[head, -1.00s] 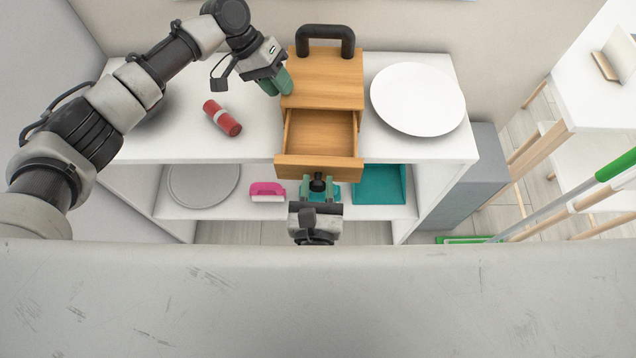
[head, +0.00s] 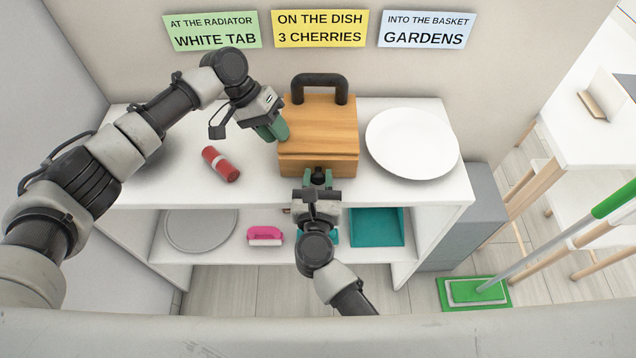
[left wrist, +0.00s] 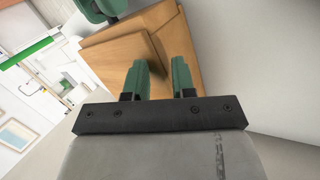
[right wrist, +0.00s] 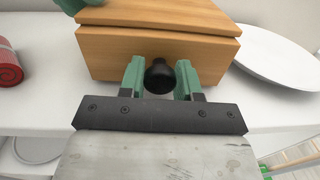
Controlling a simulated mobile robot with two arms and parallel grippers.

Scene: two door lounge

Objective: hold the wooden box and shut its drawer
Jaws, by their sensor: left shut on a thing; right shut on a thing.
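The wooden box (head: 322,122), with a black handle (head: 320,85) on top, stands on the white shelf top. Its drawer front (head: 345,167) sits against the box body, and only a thin seam shows above it in the right wrist view (right wrist: 120,50). My left gripper (head: 274,130) is shut on the box at its left side; its green fingers also show against the wood in the left wrist view (left wrist: 158,78). My right gripper (head: 318,178) is shut on the black drawer knob (right wrist: 159,76) at the front. The inside of the drawer is hidden.
A red roll (head: 221,164) lies left of the box and a white plate (head: 411,144) lies close on its right. The lower shelf holds a grey tray (head: 200,230), a pink brush (head: 265,235) and a teal dustpan (head: 377,227). A green mop (head: 478,291) stands at right.

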